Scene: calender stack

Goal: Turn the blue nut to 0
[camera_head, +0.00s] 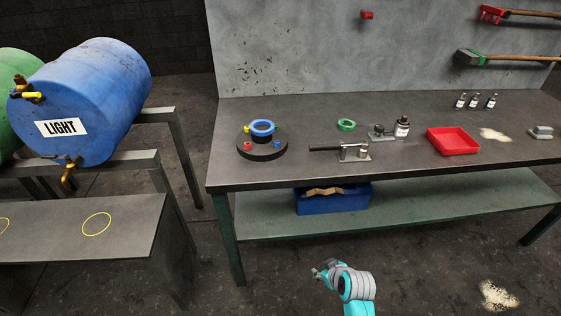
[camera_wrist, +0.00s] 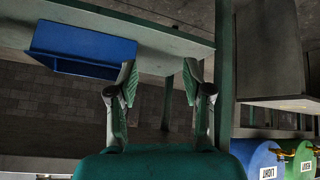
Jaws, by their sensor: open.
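A round black base (camera_head: 262,154) stands at the left end of the workbench in the head view. A small blue piece (camera_head: 277,144), which looks like the blue nut, sits at its right front. A red piece (camera_head: 248,146) and a yellow piece (camera_head: 247,129) sit at its left, around a larger blue ring (camera_head: 262,127). Any numbers or marks are too small to read. My gripper (camera_head: 318,273) is in front of the bench, low and well apart from the base. In the wrist view, my gripper (camera_wrist: 158,78) has its fingers spread with nothing between them.
A blue box (camera_head: 333,203) is on the lower shelf.

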